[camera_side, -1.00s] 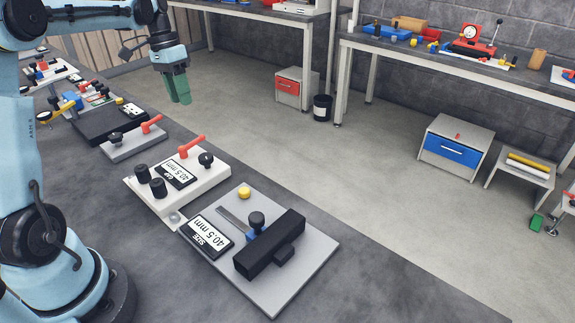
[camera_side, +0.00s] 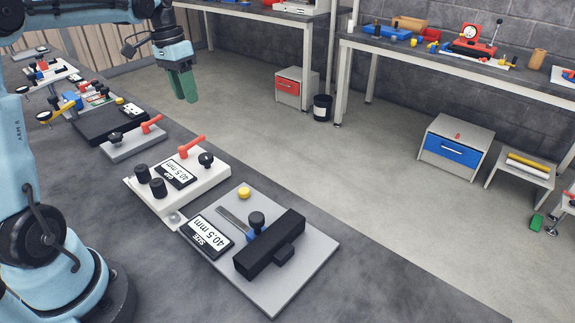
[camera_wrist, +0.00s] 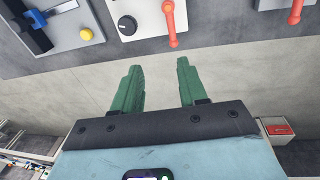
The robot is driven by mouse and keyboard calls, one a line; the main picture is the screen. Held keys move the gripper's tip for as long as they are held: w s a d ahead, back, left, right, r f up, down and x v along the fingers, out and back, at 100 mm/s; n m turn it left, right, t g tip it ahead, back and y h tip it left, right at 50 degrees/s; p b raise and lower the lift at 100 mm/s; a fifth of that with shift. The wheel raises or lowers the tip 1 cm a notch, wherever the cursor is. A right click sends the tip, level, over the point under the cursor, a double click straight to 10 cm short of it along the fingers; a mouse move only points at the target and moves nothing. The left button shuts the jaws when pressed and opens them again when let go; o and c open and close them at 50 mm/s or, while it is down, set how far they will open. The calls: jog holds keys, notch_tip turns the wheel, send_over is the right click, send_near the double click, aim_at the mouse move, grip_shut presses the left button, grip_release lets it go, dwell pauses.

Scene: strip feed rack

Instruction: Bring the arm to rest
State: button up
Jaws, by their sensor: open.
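My gripper (camera_side: 184,88) has green fingers and hangs from my light-blue arm at the upper left of the side view. It is in the air beyond the bench edge, over the floor. In the wrist view my gripper (camera_wrist: 161,85) shows two green fingers spread apart with bare floor between them. It is open and empty. It touches nothing that I can see.
The bench carries a grey plate (camera_side: 300,262) with a black block (camera_side: 270,243), a white fixture (camera_side: 207,191) with a red lever, and a black tray (camera_side: 90,128). Displays read 40.5 mm. A red-drawer cabinet (camera_side: 291,90) stands on the floor. The floor between is clear.

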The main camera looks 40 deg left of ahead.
jog(key=s+d+f+t, duration=0.1)
jog(key=s+d+t, duration=0.2)
jog(key=d, duration=0.7)
jog(key=s+d+f+t+y, duration=0.1)
jog(key=s+d+f+t, duration=0.1)
jog(key=s+d, duration=0.4)
jog(key=d+t, duration=0.1)
jog(key=d, duration=0.3)
jog(key=shift+f+t+y, duration=0.3)
jog(key=shift+t, duration=0.1)
jog(key=shift+d, duration=0.1)
